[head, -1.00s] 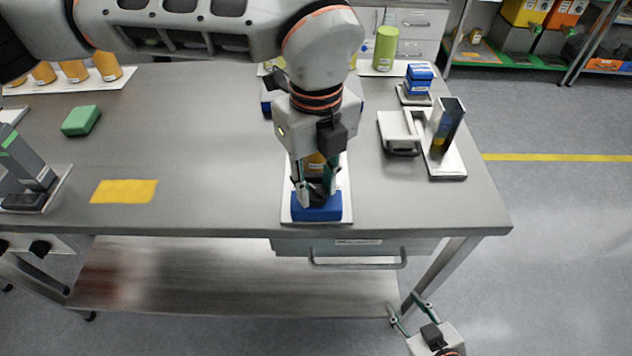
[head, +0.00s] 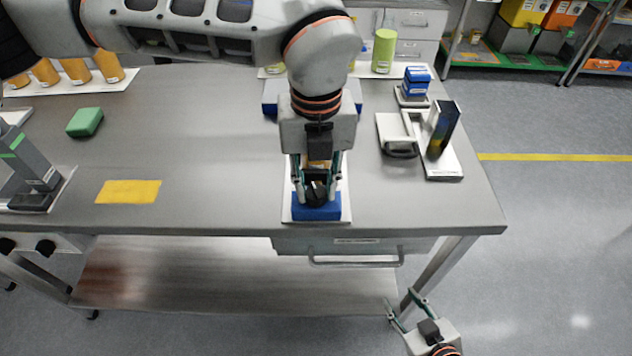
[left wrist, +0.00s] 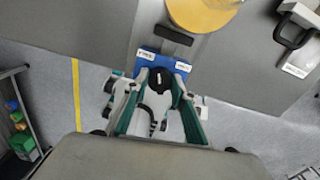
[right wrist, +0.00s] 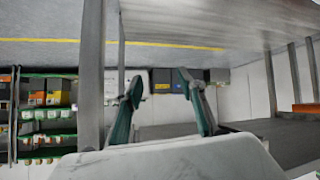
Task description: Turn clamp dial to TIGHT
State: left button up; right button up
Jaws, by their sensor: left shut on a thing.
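The clamp is a blue block (head: 317,212) on a white plate (head: 344,188) near the table's front edge. A black dial (head: 316,190) sits on the block; it also shows in the left wrist view (left wrist: 160,80), with its pointer mark hard to make out. Two small white labels (left wrist: 146,54) sit on the block's top, too small to read surely. My left gripper (head: 317,196) points down, shut on the dial with a finger on each side. My right gripper (head: 406,308) is open and empty, low in front of the table; its fingers stand apart in the right wrist view (right wrist: 160,90).
A round yellow-orange thing (left wrist: 203,12) stands behind the block. A white handled fixture (head: 397,130) and a dark upright box (head: 442,128) stand to the right. A yellow patch (head: 128,191) and green block (head: 85,122) lie left.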

pick_arm(q)
jog(key=m, duration=0.2)
jog(key=shift+r+m, duration=0.1)
jog(key=shift+m, duration=0.2)
jog(key=m+p, duration=0.1)
jog(key=m, duration=0.6)
jog(key=shift+d, duration=0.1)
jog(key=shift+m+p, duration=0.35)
jog(key=shift+m, duration=1.55)
jog(key=o, duration=1.1)
